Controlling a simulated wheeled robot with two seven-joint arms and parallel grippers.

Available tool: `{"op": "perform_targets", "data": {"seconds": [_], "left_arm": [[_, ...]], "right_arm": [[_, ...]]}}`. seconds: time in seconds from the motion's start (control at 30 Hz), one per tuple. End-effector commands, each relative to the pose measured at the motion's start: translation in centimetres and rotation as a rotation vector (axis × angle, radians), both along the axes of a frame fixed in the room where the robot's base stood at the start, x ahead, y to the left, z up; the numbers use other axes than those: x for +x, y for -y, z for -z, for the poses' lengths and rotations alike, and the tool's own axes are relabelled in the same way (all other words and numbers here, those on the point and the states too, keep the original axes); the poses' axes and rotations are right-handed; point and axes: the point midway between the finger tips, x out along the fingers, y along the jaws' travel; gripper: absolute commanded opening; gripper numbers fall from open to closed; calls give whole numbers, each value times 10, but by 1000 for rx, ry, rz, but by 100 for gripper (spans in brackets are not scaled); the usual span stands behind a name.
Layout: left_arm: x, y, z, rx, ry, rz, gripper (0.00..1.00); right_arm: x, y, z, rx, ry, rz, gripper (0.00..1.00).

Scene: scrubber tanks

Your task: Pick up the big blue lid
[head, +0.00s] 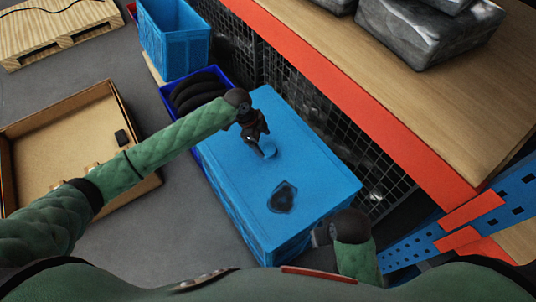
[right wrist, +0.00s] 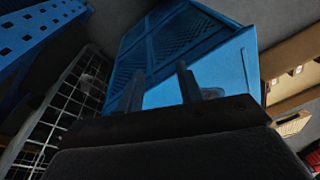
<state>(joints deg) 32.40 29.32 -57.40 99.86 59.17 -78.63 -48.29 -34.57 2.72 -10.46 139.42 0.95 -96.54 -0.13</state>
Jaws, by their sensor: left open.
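The big blue lid (head: 310,155) lies flat on top of a blue crate (head: 230,205) in the middle of the head view. In the head view the right fingers are hidden.
An open blue bin (head: 175,40) and a darker blue box (head: 195,90) of black rolls stand beyond the crate. A cardboard box (head: 70,130) and a pallet (head: 60,30) are left. A wood-topped, orange-edged shelf (head: 370,110) with wrapped bundles (head: 425,40) borders the right.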

Motion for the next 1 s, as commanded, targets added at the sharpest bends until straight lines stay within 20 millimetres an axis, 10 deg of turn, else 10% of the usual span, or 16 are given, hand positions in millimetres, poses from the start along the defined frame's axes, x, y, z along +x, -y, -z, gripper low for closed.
{"op": "perform_targets", "data": {"seconds": [0.8,1.0], "left_arm": [[-5,14,36,0,0,1,81],[-5,14,36,0,0,1,44]], "right_arm": [[16,-40,39,93,112,-41,36],[16,-40,39,93,112,-41,36]]}}
